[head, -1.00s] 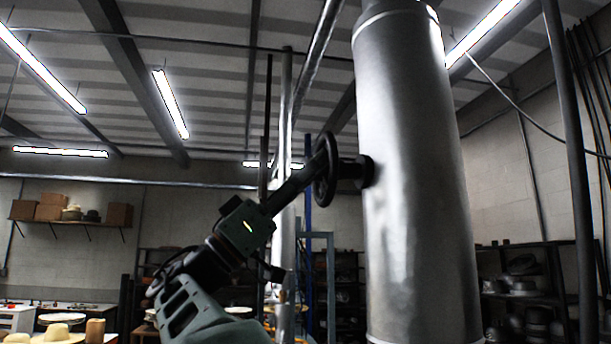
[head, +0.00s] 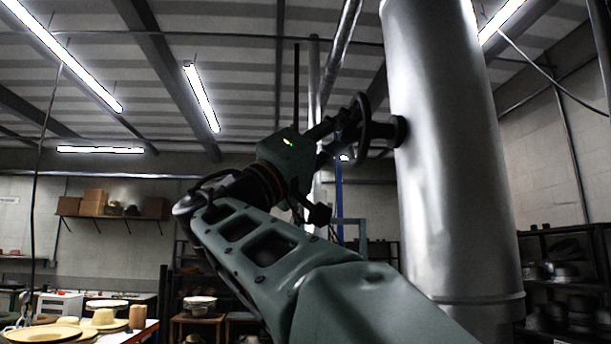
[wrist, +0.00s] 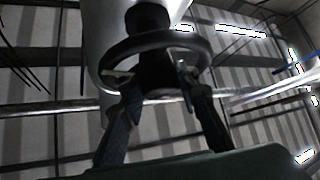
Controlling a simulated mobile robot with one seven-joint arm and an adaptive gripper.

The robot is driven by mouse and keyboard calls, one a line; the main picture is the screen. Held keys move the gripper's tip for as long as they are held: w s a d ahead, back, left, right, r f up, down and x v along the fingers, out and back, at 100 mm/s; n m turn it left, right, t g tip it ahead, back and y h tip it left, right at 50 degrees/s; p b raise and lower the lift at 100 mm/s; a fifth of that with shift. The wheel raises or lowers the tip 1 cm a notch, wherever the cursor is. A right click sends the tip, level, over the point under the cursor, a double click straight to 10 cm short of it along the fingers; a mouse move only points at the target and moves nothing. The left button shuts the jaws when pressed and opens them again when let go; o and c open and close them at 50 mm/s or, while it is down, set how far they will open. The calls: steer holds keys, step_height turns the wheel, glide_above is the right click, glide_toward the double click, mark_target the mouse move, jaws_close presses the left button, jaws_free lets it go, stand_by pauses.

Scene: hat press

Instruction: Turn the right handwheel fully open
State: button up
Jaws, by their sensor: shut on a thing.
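The dark handwheel (head: 365,125) sits on a short stem at the left side of a big metal cylinder (head: 450,170), seen nearly edge-on in the head view. My gripper (head: 345,124) reaches it from the left, its fingers at the wheel's near face. In the wrist view the handwheel (wrist: 155,40) shows as a ring around a dark hub. My gripper (wrist: 157,76) is shut on the handwheel, one finger at the ring's left part and one at its right. The exact contact points are too dark to tell. No marking shows how far the wheel is turned.
A thin pipe (head: 314,80) rises behind my arm. A rack with dark forms (head: 565,270) stands at the right. A table with straw hats (head: 104,318) is at the lower left, below a wall shelf with boxes (head: 92,203). The space left of the wheel is open.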

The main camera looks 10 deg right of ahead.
stand_by(0.4)
steer(key=o, duration=0.9)
steer(key=shift+a, duration=0.1)
steer(key=v, duration=1.2)
